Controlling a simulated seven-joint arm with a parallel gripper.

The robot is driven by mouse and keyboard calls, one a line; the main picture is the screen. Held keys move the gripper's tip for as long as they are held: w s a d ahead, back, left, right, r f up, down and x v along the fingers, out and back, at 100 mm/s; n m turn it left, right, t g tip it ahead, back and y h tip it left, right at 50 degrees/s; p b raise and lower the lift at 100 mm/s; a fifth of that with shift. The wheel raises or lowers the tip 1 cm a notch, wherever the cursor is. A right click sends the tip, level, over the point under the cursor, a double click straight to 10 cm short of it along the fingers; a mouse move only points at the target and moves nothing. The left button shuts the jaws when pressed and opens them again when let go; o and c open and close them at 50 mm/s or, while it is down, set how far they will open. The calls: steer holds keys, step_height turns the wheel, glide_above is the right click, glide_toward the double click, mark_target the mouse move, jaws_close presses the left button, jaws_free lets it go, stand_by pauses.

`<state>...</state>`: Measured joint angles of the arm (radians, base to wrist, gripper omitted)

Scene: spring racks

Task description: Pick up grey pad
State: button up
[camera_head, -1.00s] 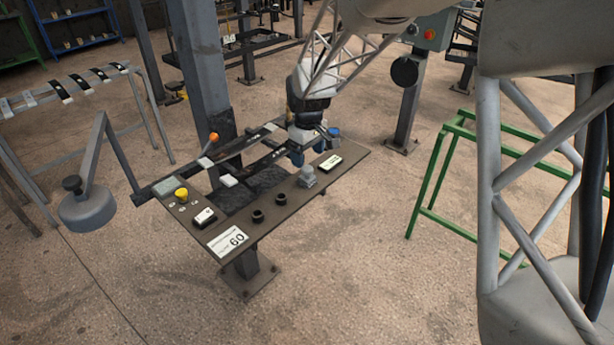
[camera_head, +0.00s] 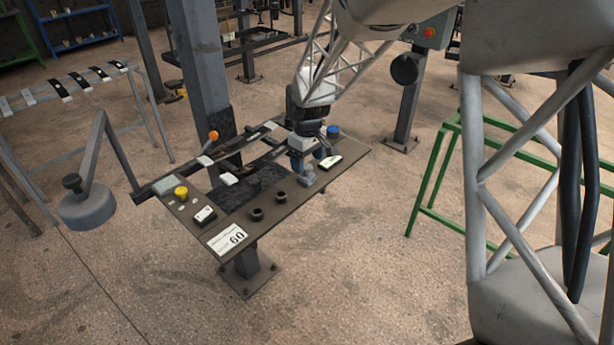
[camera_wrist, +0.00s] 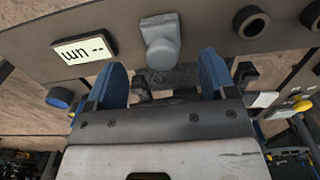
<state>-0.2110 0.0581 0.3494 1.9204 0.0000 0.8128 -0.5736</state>
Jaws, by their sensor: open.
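A small grey pad with a rounded end (camera_head: 307,178) sits on the dark panel near its front right edge. It also shows in the wrist view (camera_wrist: 160,42), just beyond the fingertips and between their lines. My gripper (camera_head: 308,162) hangs right above and behind the pad. In the wrist view my gripper's two blue fingers (camera_wrist: 163,74) are wide apart with nothing held between them. I cannot tell whether a finger touches the pad.
The panel (camera_head: 262,222) carries a small display (camera_head: 331,162), two black rings (camera_head: 268,206), a yellow button (camera_head: 181,192), a "60" label (camera_head: 228,239) and an orange-knobbed lever (camera_head: 213,136). A blue knob (camera_wrist: 60,98) is left of the fingers in the wrist view. A green frame (camera_head: 430,180) stands right.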

mark_target(307, 166)
steer(key=shift+s+f, duration=0.1)
steer(key=shift+f, duration=2.45)
steer(key=shift+c, duration=0.4)
steer(key=c, duration=1)
steer(key=shift+r, duration=0.1)
steer(key=shift+r, duration=0.8)
step_height(307, 166, up, 2)
steer(key=shift+s, duration=0.1)
steer(key=s+d, duration=0.1)
steer(key=s, duration=0.4)
steer(key=s+d, duration=0.1)
steer(key=s, duration=0.4)
steer(key=s+d+r, duration=0.1)
steer(key=s, duration=0.4)
steer(key=shift+s+d+r, duration=0.1)
steer(key=shift+s, duration=0.1)
